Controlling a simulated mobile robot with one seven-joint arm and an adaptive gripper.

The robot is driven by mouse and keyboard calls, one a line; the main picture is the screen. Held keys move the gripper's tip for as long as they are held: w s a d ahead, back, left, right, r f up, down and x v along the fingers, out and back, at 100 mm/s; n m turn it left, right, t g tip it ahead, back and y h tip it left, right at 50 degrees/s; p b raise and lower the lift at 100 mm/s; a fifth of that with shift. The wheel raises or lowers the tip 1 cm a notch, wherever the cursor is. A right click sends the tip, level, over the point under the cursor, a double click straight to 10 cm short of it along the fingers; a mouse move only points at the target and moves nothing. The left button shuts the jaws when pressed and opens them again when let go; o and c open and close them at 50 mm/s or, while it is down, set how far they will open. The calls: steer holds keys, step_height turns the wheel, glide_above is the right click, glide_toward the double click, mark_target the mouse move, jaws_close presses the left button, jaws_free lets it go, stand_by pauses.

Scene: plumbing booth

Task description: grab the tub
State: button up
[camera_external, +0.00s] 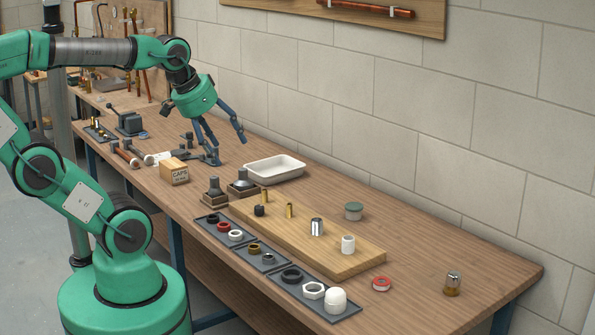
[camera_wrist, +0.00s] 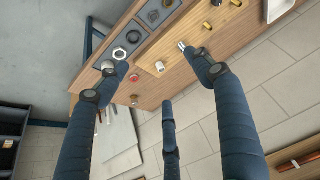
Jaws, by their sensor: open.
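A small round tub (camera_external: 353,210) with a grey-green lid stands upright on the workbench, between the wooden board and the wall, in the external view. I cannot make it out in the wrist view, where a finger may hide it. My gripper (camera_external: 222,140) is open and empty, raised above the far part of the bench near the white tray, well to the left of the tub and apart from it. Its three dark blue fingers are spread in the wrist view (camera_wrist: 158,78).
A white tray (camera_external: 274,168) lies between my gripper and the tub. The wooden board (camera_external: 330,258) bears several upright fittings in front of the tub. Dark trays (camera_external: 268,262) of rings and nuts line the front edge. A red tape roll (camera_external: 381,284) and an amber bottle (camera_external: 452,284) stand to the right.

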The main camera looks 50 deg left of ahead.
steer(key=w+a+r+m+g, duration=0.1)
steer(key=w+r, duration=0.1)
steer(key=w, duration=0.6)
steer(key=w+r+g, duration=0.1)
steer(key=w+r, duration=0.1)
steer(key=w, duration=0.5)
steer(key=m+g+p, duration=0.3)
steer(key=g, duration=0.1)
glide_above(354, 205)
step_height(354, 205, down, 27)
steer(key=shift+d+r, duration=0.1)
steer(key=shift+d, duration=0.05)
steer(key=shift+f+b, duration=0.55)
steer(key=shift+f, duration=3.75)
steer(key=shift+f, duration=0.15)
